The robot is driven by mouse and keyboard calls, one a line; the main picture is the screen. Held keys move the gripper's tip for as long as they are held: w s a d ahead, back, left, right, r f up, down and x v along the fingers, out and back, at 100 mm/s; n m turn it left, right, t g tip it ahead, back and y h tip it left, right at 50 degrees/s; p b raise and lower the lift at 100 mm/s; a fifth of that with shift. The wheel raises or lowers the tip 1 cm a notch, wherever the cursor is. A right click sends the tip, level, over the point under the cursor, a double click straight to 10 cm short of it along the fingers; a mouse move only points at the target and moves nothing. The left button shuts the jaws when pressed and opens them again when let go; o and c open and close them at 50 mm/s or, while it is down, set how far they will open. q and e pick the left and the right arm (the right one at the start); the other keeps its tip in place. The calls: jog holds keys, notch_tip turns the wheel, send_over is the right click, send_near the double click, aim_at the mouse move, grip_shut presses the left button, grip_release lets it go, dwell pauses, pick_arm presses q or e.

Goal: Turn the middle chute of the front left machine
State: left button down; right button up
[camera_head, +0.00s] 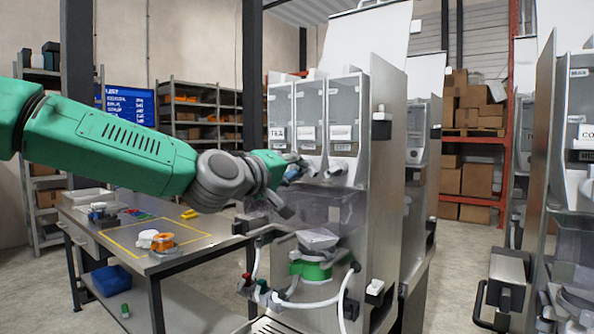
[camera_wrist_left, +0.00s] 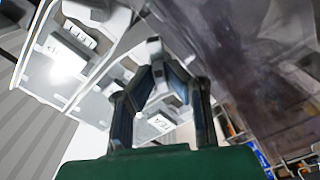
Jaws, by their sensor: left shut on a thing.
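The front left machine (camera_head: 385,190) is a steel dispenser with three clear canisters side by side; the left one (camera_head: 281,110) reads TEA. Below the canisters are small grey chutes; the right chute (camera_head: 338,168) shows clear of my arm. My left gripper (camera_head: 296,172) reaches in from the left, under the canisters at the middle chute (camera_head: 309,163), which it partly hides. In the left wrist view my left gripper (camera_wrist_left: 164,72) has its fingers closed in around the pale chute (camera_wrist_left: 152,48). How far the chute is turned I cannot tell. My right gripper is not in view.
Below the chutes are a clear guard (camera_head: 325,208), a green-based bowl (camera_head: 312,268) and a white hose (camera_head: 345,300). A second machine (camera_head: 540,160) stands on the right. A workbench (camera_head: 185,255) with small parts is at the left. Shelves and boxes stand behind.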

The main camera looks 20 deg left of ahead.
pick_arm(q)
jog(key=shift+f, duration=0.4)
jog(key=c, duration=1.6)
grip_release()
jog(key=shift+r, duration=0.15)
